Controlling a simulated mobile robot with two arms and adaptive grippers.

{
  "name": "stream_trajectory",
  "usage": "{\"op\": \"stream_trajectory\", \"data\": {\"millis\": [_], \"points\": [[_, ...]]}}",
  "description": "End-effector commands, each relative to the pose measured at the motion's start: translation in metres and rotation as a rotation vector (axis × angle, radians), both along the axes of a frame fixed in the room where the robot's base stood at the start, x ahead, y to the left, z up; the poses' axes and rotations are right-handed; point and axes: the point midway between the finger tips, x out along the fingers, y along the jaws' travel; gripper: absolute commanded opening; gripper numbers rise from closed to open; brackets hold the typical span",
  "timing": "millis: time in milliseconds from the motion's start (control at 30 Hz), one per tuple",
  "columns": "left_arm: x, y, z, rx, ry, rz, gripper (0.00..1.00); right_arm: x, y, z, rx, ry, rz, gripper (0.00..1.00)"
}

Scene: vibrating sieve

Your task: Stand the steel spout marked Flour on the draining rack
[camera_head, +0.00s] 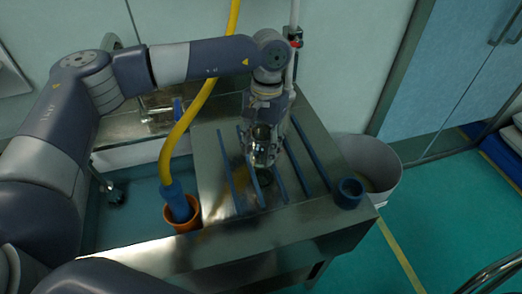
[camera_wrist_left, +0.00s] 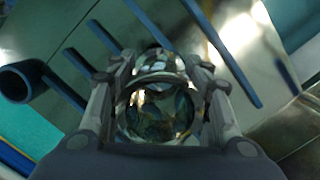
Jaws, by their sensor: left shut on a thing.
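A shiny round steel spout (camera_head: 261,156) is held in my left gripper (camera_head: 266,142) over the draining rack, a steel top with several parallel blue bars (camera_head: 310,156). In the left wrist view, the fingers of the left gripper (camera_wrist_left: 160,88) close on both sides of the spout (camera_wrist_left: 158,112), and I look down into its open round mouth. Blue bars (camera_wrist_left: 222,52) show beyond it. The spout looks roughly upright, low near the middle bars. I cannot tell whether it touches the rack. No Flour marking is readable. My right gripper is not in view.
A blue cup-like ring (camera_head: 349,192) sits at the rack's right front corner. A yellow hose (camera_head: 182,122) with a blue end hangs into an orange pot (camera_head: 184,222) on the left. A pale bin (camera_head: 368,166) stands right of the rack. The front steel strip is clear.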

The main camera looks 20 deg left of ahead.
Motion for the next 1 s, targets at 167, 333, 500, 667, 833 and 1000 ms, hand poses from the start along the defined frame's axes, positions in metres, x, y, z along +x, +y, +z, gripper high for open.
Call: {"op": "stream_trajectory", "data": {"millis": [167, 333, 500, 667, 833, 1000], "points": [[-0.001, 0.0, -0.022, 0.001, 0.003, 0.001, 0.12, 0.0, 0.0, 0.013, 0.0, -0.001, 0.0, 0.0], [-0.001, 0.0, -0.027, -0.001, 0.0, 0.001, 0.12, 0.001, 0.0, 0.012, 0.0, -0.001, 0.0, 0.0], [-0.001, 0.0, -0.03, -0.001, 0.001, 0.001, 0.12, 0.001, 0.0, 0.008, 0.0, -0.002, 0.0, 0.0], [-0.001, 0.0, -0.03, 0.001, 0.002, 0.002, 0.63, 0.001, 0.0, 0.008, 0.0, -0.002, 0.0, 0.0], [-0.001, 0.0, -0.03, 0.001, 0.002, 0.002, 0.65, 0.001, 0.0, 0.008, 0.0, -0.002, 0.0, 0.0], [-0.001, 0.0, -0.03, 0.001, 0.002, 0.002, 0.65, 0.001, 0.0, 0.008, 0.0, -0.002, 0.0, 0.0]]}}
